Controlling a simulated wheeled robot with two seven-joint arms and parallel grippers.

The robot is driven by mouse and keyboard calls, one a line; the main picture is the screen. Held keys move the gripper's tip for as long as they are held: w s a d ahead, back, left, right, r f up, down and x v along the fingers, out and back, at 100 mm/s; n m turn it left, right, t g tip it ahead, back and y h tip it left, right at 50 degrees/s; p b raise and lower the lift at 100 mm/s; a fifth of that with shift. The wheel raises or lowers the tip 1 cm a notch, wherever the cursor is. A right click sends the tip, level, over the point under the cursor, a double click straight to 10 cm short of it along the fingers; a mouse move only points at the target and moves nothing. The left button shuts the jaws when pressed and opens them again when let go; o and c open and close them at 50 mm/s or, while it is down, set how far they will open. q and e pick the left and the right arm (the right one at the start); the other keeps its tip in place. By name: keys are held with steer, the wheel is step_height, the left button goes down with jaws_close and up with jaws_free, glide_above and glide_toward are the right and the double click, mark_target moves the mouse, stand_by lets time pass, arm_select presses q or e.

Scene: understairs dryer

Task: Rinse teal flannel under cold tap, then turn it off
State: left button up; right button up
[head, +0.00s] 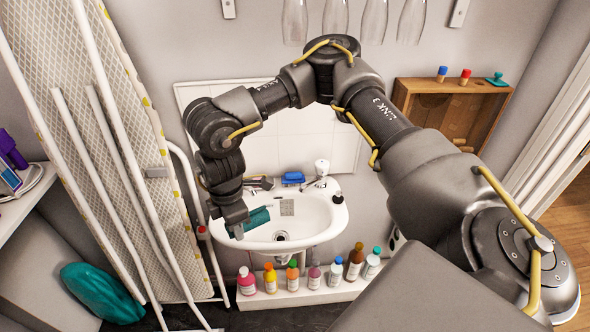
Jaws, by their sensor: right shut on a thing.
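The white basin (315,226) is on the wall at the centre, with its drain (281,237) showing. My right gripper (240,222) is over the basin's left side, shut on the teal flannel (258,217). The flannel sticks out to the right of the jaws, above the bowl. A tap (321,182) stands at the back right of the basin with a pale knob (322,165) above it. Another dark tap-like fitting (261,183) is at the back left, close to my wrist. I cannot make out any water stream or which tap is cold. My left gripper is out of view.
A blue item (293,177) lies on the basin's back edge. Several bottles (292,275) line the white ledge (310,292) below.

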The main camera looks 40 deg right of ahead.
steer(key=w+d+r+n+p, duration=0.2)
steer(key=w+d+n+p, duration=0.25)
steer(key=n+p, duration=0.55)
arm_select(q)
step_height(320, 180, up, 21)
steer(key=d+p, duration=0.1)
steer(key=p, duration=0.8)
arm_select(e)
steer(key=s+d+f+n, duration=0.1)
steer(key=s+d+n, duration=0.1)
steer(key=d+n, duration=0.2)
steer(key=s+d+f+n, duration=0.2)
steer(key=d+n, duration=0.2)
steer(key=d, duration=0.6)
steer(key=shift+n+g+y, duration=0.3)
steer(key=shift+n+y, duration=0.1)
steer(key=shift+s, duration=0.1)
arm_select(q)
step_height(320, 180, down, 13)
steer(key=b, duration=1.3)
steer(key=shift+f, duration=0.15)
arm_select(e)
step_height(320, 180, down, 20)
steer(key=shift+f, duration=0.1)
